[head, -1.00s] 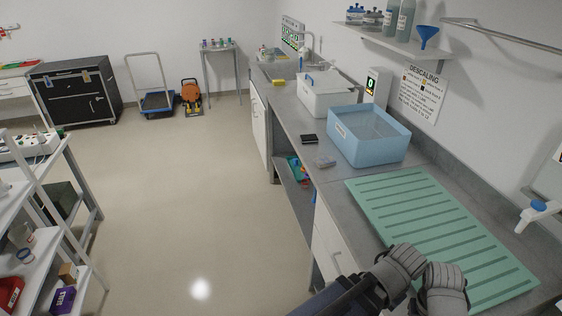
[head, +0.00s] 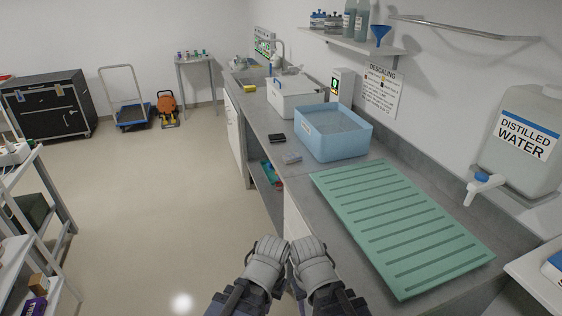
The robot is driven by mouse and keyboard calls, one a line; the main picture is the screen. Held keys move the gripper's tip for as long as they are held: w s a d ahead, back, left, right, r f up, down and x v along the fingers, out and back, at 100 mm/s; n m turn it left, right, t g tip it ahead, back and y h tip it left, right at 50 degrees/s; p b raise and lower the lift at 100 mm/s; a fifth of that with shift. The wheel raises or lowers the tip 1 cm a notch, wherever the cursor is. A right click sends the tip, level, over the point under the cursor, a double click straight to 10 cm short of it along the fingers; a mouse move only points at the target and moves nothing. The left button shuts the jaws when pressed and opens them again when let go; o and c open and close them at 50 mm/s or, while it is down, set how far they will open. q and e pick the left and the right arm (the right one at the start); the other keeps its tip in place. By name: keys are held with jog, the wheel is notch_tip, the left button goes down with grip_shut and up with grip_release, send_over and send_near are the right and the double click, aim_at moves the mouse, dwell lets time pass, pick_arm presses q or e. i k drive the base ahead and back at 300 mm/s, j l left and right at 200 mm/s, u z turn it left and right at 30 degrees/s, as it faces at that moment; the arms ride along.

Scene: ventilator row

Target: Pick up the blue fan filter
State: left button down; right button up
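I cannot make out a blue fan filter for certain in the head view. A blue and white item (head: 554,262) is cut off by the right edge, and I cannot tell what it is. My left gripper (head: 268,258) and my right gripper (head: 310,258) are close side by side at the bottom, in front of the counter's front edge. Both are seen from behind, so their fingertips are hidden. I see nothing held in either one.
The counter carries a green ribbed mat (head: 400,228), a blue tub (head: 335,143), a white box (head: 290,101) and small items. A distilled water container (head: 525,140) stands at right. A white shelf unit (head: 50,185) is at left. The floor (head: 160,190) between is clear.

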aim_at(294, 157)
jog(key=i+j+z, duration=0.1)
jog(key=i+j, duration=0.3)
jog(key=j, duration=0.25)
jog(key=i+j+z, duration=0.25)
jog(key=i+j, duration=0.15)
jog(key=j, duration=0.3)
jog(key=i+j, duration=0.2)
jog(key=j, duration=0.15)
jog(key=i+l, duration=0.15)
jog(key=l, duration=0.15)
jog(key=i+l, duration=0.15)
jog(key=l+z, duration=0.05)
jog(key=l, duration=0.1)
